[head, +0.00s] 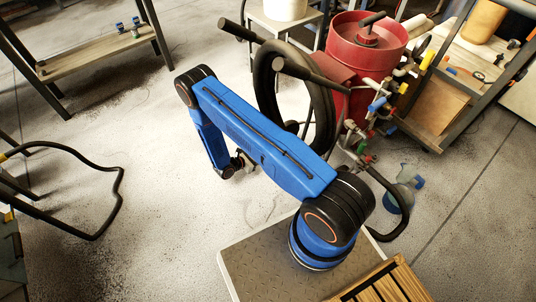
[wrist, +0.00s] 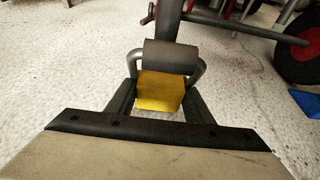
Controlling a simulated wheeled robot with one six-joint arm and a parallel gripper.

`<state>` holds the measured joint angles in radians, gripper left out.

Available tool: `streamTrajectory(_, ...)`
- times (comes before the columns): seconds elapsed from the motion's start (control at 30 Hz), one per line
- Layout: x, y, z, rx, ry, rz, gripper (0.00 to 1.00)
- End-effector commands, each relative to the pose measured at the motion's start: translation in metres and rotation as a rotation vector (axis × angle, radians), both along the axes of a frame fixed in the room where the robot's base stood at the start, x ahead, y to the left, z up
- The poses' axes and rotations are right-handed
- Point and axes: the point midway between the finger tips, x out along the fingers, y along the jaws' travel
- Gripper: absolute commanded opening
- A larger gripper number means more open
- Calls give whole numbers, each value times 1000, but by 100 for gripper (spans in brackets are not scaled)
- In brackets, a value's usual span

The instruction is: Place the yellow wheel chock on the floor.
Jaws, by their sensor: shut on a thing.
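The yellow wheel chock (wrist: 160,91) is between the dark fingers of my gripper (wrist: 160,98) in the wrist view. The gripper is shut on it. A grey cylinder with curved side bars shows just beyond the chock; I cannot tell whether it is part of it. Speckled floor (wrist: 70,80) lies around and below, and the gap between chock and floor cannot be judged. In the head view my gripper (head: 238,166) is small and partly covered by my blue arm, and the chock cannot be made out.
The red blast pot (head: 366,70) stands behind my arm with a large black tyre (head: 265,85). Hoses and coloured valves (head: 378,104) hang at its right. Open floor lies between.

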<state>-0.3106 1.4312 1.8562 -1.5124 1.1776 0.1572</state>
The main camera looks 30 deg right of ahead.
Motion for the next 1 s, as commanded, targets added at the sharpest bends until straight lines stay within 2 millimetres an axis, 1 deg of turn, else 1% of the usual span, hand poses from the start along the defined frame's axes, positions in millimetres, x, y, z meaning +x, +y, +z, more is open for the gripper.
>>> streamTrajectory(0.03,0,0,-6,-1,0,0,11)
streamTrajectory(0.1,0,0,-10,-1,0,0,11)
streamTrajectory(0.27,1,-5,-12,0,-1,-1,11)
streamTrajectory(0.37,3,-15,-12,0,0,-2,11)
streamTrajectory(0.53,7,-41,-12,0,1,-4,11)
streamTrajectory(0.6,8,-39,-21,0,1,0,11)
streamTrajectory(0.67,8,-39,-24,0,0,0,11)
streamTrajectory(1.0,8,-39,-26,0,0,0,11)
